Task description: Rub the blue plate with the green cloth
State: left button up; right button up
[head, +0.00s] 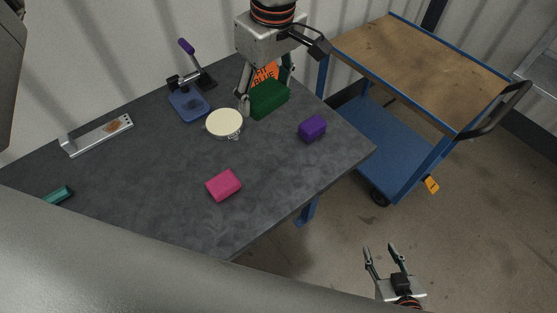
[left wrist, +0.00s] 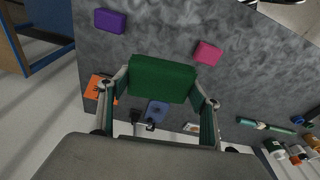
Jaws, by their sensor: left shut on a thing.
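The green cloth (head: 269,99), a thick block shape, is held between the fingers of my left gripper (head: 267,100) near the table's back edge. In the left wrist view the green cloth (left wrist: 162,79) spans the gap between both fingers. The blue plate (head: 188,104) lies to its left on the table, with a dark smudge on it and a purple-handled clamp at its back. The plate also shows small in the left wrist view (left wrist: 157,108), beyond the cloth. My right gripper (head: 384,256) is open and empty over the floor, off the table's right side.
A round cream-topped item (head: 224,122) stands between plate and cloth. A purple block (head: 312,128), a pink block (head: 223,185), a stained metal channel (head: 100,135) and a teal item (head: 58,195) lie on the table. An orange sign (head: 265,72) is behind the cloth. A cart (head: 420,70) stands right.

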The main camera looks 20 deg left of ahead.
pick_arm(q)
jog(key=shift+s+d+m, duration=0.25)
jog(key=shift+s+m, duration=0.05)
jog(key=shift+m, duration=0.3)
jog(key=shift+f, duration=0.3)
jog(key=b, duration=0.2)
send_over(268, 159)
jog(key=f, duration=1.4)
jog(key=shift+s+d+f, duration=0.15)
jog(key=shift+s+d, duration=0.1)
jog(key=shift+f, duration=0.75)
notch_tip(268, 159, down, 3)
jog(key=shift+f, duration=0.15)
jog(key=o, duration=1.1)
jog(key=shift+f, duration=0.1)
